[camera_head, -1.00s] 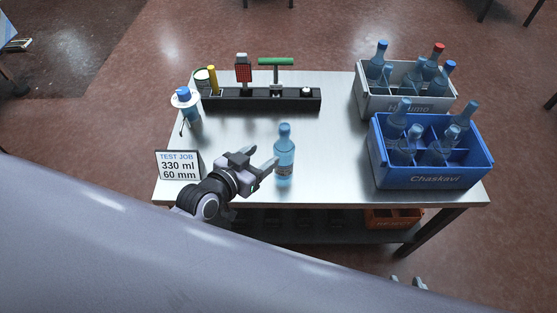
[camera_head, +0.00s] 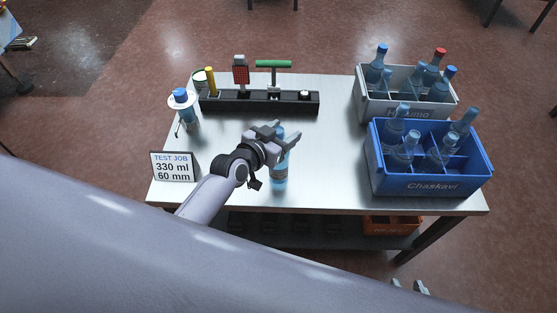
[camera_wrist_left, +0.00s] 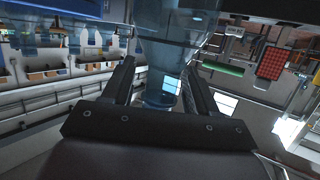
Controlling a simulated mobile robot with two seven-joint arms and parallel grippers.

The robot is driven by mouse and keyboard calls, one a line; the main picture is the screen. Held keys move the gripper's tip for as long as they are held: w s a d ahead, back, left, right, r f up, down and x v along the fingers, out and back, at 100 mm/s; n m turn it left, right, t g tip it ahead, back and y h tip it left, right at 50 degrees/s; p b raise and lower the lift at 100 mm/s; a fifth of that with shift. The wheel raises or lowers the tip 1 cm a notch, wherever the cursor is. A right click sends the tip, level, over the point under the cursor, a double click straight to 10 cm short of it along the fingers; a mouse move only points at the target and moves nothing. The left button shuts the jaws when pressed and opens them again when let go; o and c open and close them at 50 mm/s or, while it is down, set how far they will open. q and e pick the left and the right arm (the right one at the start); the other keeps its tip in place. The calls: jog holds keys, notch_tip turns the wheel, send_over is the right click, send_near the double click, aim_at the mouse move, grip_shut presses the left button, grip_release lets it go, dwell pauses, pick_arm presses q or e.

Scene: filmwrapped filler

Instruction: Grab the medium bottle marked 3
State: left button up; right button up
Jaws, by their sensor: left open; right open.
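A light-blue bottle (camera_head: 280,174) stands upright alone near the table's front edge; no number on it is readable. My left gripper (camera_head: 284,138) is open at its upper part and hides some of its neck. In the left wrist view the bottle (camera_wrist_left: 163,58) shows between the two open fingers (camera_wrist_left: 158,78), and I cannot tell whether they touch it. My right gripper (camera_head: 409,286) shows only as fingertips at the bottom edge, open, empty and away from the table. Other bottles stand in a blue crate (camera_head: 432,187) and a grey crate (camera_head: 405,113).
A sign (camera_head: 174,167) reading "TEST JOB 330 ml 60 mm" stands at the table's (camera_head: 340,160) front left. A black rack (camera_head: 250,102) with tools lies at the back. An orange bin (camera_head: 390,225) sits below. The tabletop between bottle and crates is clear.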

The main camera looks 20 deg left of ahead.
pick_arm(q)
grip_shut()
